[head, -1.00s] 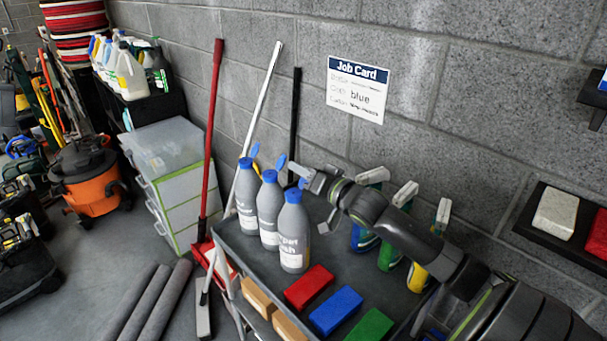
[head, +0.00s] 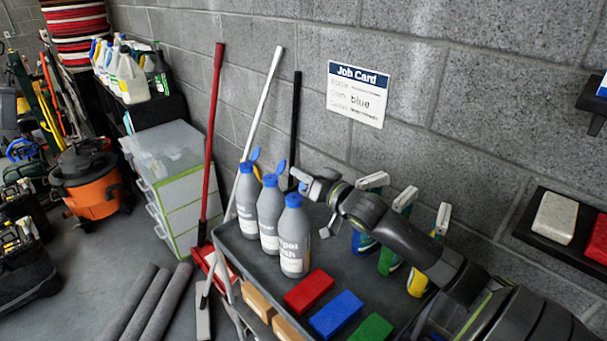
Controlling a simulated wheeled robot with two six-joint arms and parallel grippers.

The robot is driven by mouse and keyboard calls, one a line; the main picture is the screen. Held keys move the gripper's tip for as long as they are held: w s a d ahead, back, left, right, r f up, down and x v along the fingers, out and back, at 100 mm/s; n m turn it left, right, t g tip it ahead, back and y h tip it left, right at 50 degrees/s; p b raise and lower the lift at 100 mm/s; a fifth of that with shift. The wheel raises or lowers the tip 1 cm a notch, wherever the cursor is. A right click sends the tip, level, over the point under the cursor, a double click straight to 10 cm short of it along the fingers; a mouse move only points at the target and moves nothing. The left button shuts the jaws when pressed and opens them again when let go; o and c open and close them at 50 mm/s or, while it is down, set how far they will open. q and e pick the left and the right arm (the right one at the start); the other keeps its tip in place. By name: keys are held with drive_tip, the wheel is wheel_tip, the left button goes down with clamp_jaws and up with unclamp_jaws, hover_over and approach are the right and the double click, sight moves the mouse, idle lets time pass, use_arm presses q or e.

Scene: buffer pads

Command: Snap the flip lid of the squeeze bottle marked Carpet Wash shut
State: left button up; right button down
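Three grey squeeze bottles with blue caps stand upright in a row on the dark cart top. The nearest bottle (head: 293,240) has a partly readable label ending in "pet" and "sh", which fits Carpet Wash. A small bit of blue shows beside its cap, by my gripper; I cannot tell how far its lid is open. The middle bottle (head: 269,215) and the far bottle (head: 246,205) have raised blue lids. My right gripper (head: 309,200) is just right of the nearest bottle's cap, its fingers seemingly spread, with nothing visibly held. My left gripper is out of view.
Red (head: 309,290), blue (head: 337,313) and green (head: 371,330) pads lie on the cart in front of the bottles. Several spray bottles (head: 390,257) stand behind my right arm. A job card (head: 357,94) hangs on the block wall. Mop handles lean beside the cart.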

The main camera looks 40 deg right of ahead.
drive_tip(key=shift+s+a+r+n, duration=0.1)
drive_tip(key=shift+a+n, duration=0.25)
drive_tip(key=shift+n, duration=0.55)
drive_tip(key=shift+w+a+r+n, duration=0.1)
drive_tip(key=shift+a+n, duration=0.2)
drive_tip(key=shift+n, duration=0.6)
drive_tip(key=shift+s+a+r+n, duration=0.1)
drive_tip(key=shift+a+n, duration=0.25)
drive_tip(key=shift+n, duration=0.55)
drive_tip(key=c, duration=1.6)
unclamp_jaws()
drive_tip(key=shift+f, duration=0.1)
